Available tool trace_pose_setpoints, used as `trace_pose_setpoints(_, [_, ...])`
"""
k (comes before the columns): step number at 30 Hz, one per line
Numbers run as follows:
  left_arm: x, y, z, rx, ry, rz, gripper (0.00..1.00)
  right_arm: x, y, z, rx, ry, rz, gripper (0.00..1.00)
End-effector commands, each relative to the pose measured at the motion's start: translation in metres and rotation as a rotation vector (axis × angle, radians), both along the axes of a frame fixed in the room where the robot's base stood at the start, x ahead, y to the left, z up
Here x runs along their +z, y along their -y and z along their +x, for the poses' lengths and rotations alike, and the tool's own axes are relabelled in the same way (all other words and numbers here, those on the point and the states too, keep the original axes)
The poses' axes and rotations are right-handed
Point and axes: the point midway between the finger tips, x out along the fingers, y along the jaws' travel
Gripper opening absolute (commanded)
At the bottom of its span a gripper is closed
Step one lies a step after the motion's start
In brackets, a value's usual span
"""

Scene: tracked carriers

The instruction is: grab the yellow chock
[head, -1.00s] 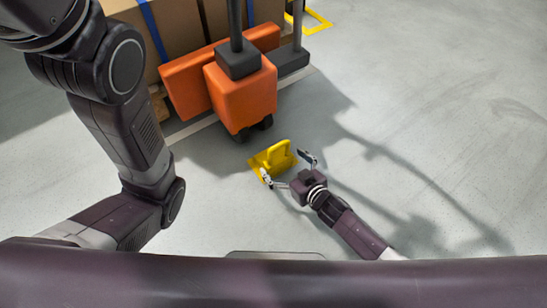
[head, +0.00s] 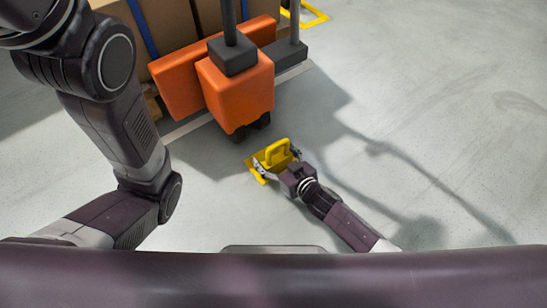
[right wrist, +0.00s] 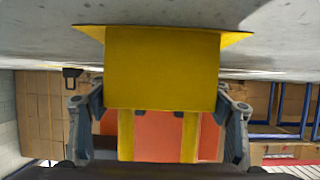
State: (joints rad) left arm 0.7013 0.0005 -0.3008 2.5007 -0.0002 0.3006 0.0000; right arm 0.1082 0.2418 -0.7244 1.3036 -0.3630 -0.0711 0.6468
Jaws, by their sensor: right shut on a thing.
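The yellow chock (head: 277,153) has a raised loop handle and sits at floor level in front of the orange carrier in the head view. My right gripper (head: 279,164) is shut on it, with a finger at each side. In the right wrist view the chock (right wrist: 162,68) fills the space between the two fingers, and its handle bars hang below in the picture. A flat yellow patch (head: 251,164) shows at its edge; I cannot tell whether it is part of the chock or a floor mark. My left arm shows in the head view, but its gripper does not.
The orange carrier (head: 238,92) with a dark post stands just behind the chock, with brown boxes (head: 170,28) beyond it. The grey floor (head: 440,120) on the right is clear.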

Motion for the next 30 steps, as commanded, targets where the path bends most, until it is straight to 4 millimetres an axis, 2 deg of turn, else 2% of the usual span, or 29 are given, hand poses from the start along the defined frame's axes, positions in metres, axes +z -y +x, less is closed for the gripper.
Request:
trace_pose_setpoints(1, [0.000, 0.000, 0.000, 0.000, 0.000, 0.000, 0.40, 0.000, 0.000, 0.000, 0.000, -0.001, -0.001, 0.42])
trace_pose_setpoints(4, [0.000, 0.000, 0.000, 0.000, 0.000, 0.000, 0.40, 0.002, -0.001, 0.001, 0.001, 0.003, 0.003, 0.32])
trace_pose_setpoints(11, [0.001, 0.000, 0.000, 0.000, 0.000, 0.000, 0.40, 0.002, -0.001, 0.001, 0.001, 0.002, 0.002, 0.32])
trace_pose_setpoints(17, [0.009, 0.000, 0.000, 0.000, -0.001, 0.000, 0.40, 0.013, -0.001, 0.001, 0.001, 0.004, 0.003, 0.32])
trace_pose_setpoints(20, [0.018, 0.000, 0.001, 0.000, -0.002, 0.000, 0.40, 0.024, -0.001, 0.001, 0.001, 0.004, 0.002, 0.32])
trace_pose_setpoints(24, [0.036, -0.001, 0.004, 0.000, -0.010, -0.002, 0.40, 0.049, -0.001, 0.001, 0.001, 0.004, 0.003, 0.32])
trace_pose_setpoints(27, [0.040, -0.002, 0.027, -0.001, -0.069, -0.004, 0.40, 0.075, -0.001, 0.001, 0.003, 0.005, 0.004, 0.32])
trace_pose_setpoints(30, [0.034, -0.003, 0.046, -0.004, -0.124, -0.008, 0.40, 0.096, -0.001, 0.001, 0.001, 0.004, 0.002, 0.32])
